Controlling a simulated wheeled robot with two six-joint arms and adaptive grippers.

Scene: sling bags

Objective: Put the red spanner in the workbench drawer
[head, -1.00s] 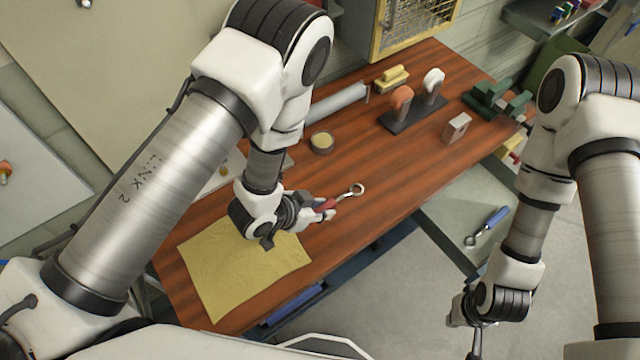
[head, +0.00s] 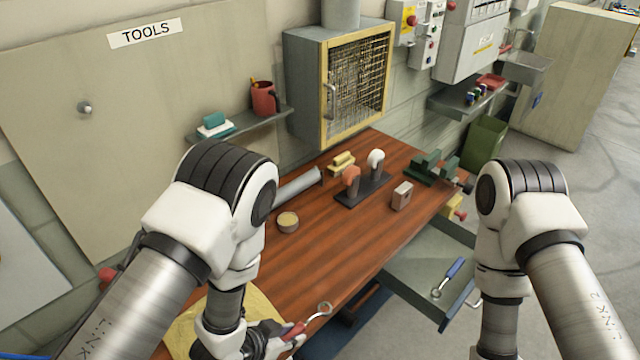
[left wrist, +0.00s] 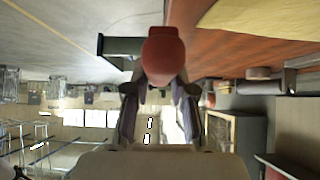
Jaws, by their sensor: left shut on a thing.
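The red spanner is in my left gripper (head: 278,339), which is shut on its red handle (head: 293,331). Its silver ring end (head: 323,310) points right, over the front part of the workbench (head: 345,240). In the left wrist view the rounded red handle end (left wrist: 163,55) shows between the two fingers (left wrist: 160,105). The workbench drawer (head: 405,275) is open at the front right, to the right of the held spanner. A blue-handled spanner (head: 452,270) lies in it. My right arm runs down on the right, its gripper outside the picture.
A yellow cloth (head: 185,330) lies partly hidden behind my left arm. On the bench are a round tin (head: 288,222), a rack with two handled tools (head: 364,190), a small block (head: 402,196) and a green vice (head: 435,168). Floor shows right of the drawer.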

